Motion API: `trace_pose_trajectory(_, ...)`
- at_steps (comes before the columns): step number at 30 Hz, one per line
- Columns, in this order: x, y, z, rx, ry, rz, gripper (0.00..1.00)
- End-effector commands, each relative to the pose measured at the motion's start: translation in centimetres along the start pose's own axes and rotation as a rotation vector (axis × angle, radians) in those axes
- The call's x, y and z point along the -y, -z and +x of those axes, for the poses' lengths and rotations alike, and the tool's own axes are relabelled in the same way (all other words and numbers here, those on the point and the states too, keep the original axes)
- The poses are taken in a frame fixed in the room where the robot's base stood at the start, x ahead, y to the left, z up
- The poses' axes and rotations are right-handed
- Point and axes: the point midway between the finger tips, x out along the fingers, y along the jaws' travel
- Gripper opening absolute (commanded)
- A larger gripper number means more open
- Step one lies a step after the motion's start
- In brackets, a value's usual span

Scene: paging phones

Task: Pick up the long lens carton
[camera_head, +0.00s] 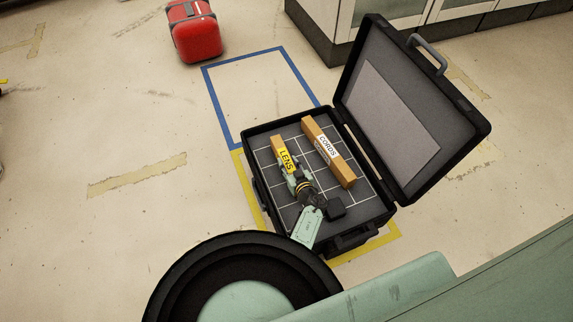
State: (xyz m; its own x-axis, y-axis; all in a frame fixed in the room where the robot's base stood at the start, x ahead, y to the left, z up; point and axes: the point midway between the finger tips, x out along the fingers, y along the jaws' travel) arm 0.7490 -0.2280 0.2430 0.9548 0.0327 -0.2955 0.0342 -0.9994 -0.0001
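The lens carton (278,146) is a long, narrow orange-brown box with a yellow label reading LENS. It lies in the open black case (248,158), on the left side of the gridded floor. My gripper (289,170) is over the lens carton's near end and hides part of it. The fingers are too small and overlapped to show whether they touch the carton or are closed on it. A second long carton, labelled CORDS (327,148), lies to the right of the lens carton, apart from it.
A small dark block (336,207) sits in the case near my wrist. The case lid (410,115) stands open on the right. A blue floor outline (208,95) lies empty behind the case. A red case (195,32) stands farther back, beside open floor.

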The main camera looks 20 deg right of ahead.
Motion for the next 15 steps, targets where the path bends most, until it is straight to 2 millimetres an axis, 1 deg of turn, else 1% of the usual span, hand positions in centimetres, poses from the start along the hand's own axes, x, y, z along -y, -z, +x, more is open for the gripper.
trace_pose_trajectory(1, 0.01, -0.01, 0.00, 0.000, 0.000, 0.000, 0.31)
trace_pose_trajectory(2, 0.01, -0.01, 0.00, 0.000, 0.000, 0.000, 0.29)
trace_pose_trajectory(15, 0.02, -0.02, 0.00, 0.000, 0.000, 0.000, 0.00)
